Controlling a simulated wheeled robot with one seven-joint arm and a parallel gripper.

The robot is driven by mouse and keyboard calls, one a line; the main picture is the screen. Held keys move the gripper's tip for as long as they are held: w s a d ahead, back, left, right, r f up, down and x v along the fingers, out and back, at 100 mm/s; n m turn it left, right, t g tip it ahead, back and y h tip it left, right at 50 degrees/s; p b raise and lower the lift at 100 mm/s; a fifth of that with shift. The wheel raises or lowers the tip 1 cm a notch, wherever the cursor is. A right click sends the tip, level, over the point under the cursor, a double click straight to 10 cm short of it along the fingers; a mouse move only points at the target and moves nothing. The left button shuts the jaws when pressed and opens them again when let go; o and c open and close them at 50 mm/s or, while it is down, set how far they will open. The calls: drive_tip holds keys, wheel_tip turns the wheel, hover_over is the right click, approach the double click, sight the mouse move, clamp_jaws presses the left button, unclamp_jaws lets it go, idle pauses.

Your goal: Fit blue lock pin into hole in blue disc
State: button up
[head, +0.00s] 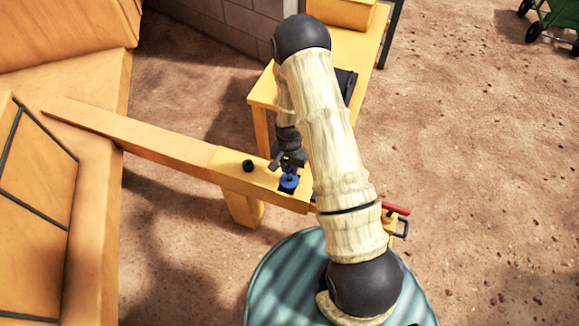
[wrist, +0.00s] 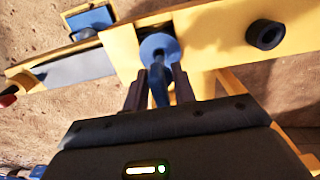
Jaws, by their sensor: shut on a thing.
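My gripper (wrist: 160,76) is shut on the blue lock pin (wrist: 158,88), which stands between its two dark fingers in the wrist view. The blue disc (wrist: 155,46) lies just beyond the fingertips on the yellow beam. The far end of the pin meets or overlaps the disc in this view; I cannot tell whether it is in the hole, which is hidden. In the head view my gripper (head: 290,162) is right above the blue disc (head: 288,183), near the right end of the beam, and mostly hides the pin.
The yellow beam (head: 170,140) runs from the large yellow machine at left. A black ring (head: 248,166) sits on it, left of the disc. A red handle (head: 396,208) is at right. A yellow table (head: 263,90) stands behind. Open dirt lies right.

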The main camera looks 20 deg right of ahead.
sight(290, 177)
drive_tip(key=shift+f+b, duration=1.6)
drive_tip(key=shift+f, duration=0.95)
drive_tip(key=o, duration=1.1)
drive_tip(key=shift+r, duration=0.1)
wheel_tip(290, 177, up, 17)
drive_tip(key=shift+r+p, duration=0.1)
drive_tip(key=shift+p, duration=1.15)
